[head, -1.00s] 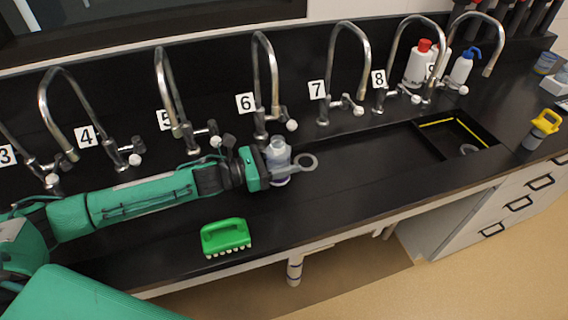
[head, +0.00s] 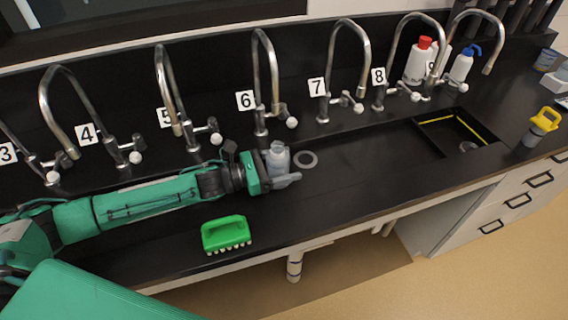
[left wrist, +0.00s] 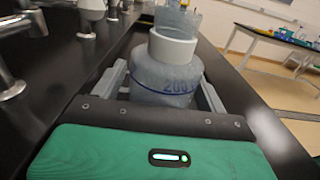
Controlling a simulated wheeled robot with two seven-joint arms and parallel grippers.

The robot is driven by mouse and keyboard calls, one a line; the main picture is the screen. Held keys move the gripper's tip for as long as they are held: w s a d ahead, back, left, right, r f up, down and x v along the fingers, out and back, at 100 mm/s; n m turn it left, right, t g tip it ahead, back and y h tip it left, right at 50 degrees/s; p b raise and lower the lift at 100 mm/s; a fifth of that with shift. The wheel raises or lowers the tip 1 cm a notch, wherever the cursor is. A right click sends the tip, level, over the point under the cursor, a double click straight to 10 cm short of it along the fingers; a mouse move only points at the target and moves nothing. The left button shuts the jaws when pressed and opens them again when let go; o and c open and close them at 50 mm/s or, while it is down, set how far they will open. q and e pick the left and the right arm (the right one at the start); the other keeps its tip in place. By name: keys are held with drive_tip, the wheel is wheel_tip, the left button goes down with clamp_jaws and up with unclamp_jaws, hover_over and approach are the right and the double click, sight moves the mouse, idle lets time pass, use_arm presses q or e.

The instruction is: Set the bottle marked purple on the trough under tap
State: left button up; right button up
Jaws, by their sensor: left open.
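The dark trough (head: 385,150) runs to the right of the bottle. My right gripper is not in view.
A green brush (head: 226,235) lies near the front edge. Other curved taps, such as tap 7 (head: 348,60), line the back. A red-capped bottle (head: 419,62) and a blue-capped one (head: 462,64) stand at the back right.

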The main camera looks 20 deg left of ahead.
sight(271, 168)
use_arm(q)
drive_tip(key=shift+s+a, duration=0.15)
drive_tip(key=shift+a, duration=0.1)
drive_tip(key=b+v, duration=0.1)
drive_tip(key=v, duration=0.2)
drive_tip(key=shift+d+f, duration=0.1)
drive_tip(key=shift+f, duration=0.05)
drive_tip(key=b+v, duration=0.2)
drive_tip(key=v, duration=0.5)
drive_tip(key=shift+s, duration=0.15)
drive_tip(key=shift+s+a+r, duration=0.25)
drive_tip(key=shift+s+a, duration=0.1)
drive_tip(key=shift+a, duration=0.35)
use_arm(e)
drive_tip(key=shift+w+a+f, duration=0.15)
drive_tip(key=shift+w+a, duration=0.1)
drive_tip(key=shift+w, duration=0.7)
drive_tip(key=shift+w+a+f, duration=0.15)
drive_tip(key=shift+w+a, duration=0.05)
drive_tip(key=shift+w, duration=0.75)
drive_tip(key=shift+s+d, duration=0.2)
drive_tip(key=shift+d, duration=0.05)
